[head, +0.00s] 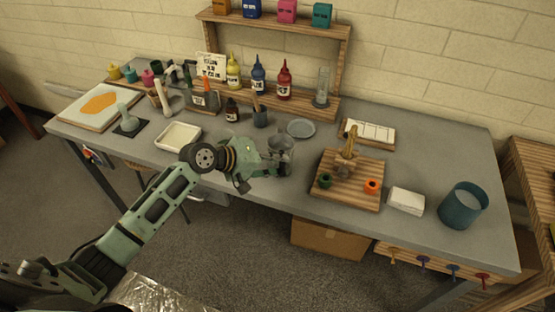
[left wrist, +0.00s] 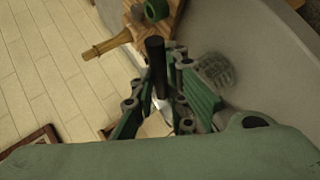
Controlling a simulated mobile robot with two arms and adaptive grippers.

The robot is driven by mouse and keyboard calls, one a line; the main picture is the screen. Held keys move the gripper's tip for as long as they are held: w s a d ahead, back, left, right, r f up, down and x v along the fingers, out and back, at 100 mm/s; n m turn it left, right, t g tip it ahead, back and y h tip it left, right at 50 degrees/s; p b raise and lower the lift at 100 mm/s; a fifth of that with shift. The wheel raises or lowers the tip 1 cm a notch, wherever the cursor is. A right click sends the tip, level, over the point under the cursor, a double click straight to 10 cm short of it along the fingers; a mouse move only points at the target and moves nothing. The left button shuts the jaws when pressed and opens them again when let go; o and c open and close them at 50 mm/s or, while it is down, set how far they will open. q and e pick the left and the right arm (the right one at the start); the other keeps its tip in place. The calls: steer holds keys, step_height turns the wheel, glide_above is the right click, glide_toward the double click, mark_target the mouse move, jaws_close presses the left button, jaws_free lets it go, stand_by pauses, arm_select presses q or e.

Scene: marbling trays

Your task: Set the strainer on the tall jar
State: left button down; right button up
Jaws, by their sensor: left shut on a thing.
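My left gripper (head: 284,168) is over the front part of the table, shut on the strainer by its dark handle. In the left wrist view the dark handle (left wrist: 156,62) sticks out from between the fingers (left wrist: 165,98). A tall clear jar (head: 322,86) stands upright at the back of the table, beside the bottles, to the right of and behind the gripper. My right gripper is out of view.
A grey round plate (head: 301,128) lies between gripper and jar. A wooden board (head: 345,196) with small items is to the right, then a white block (head: 406,201) and a blue bucket (head: 463,206). A white tray (head: 178,136) is to the left. Bottles and a shelf line the back.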

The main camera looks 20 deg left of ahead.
arm_select(q)
steer(key=c, duration=1.7)
jaws_free()
steer(key=shift+o, duration=0.2)
steer(key=v, duration=1.2)
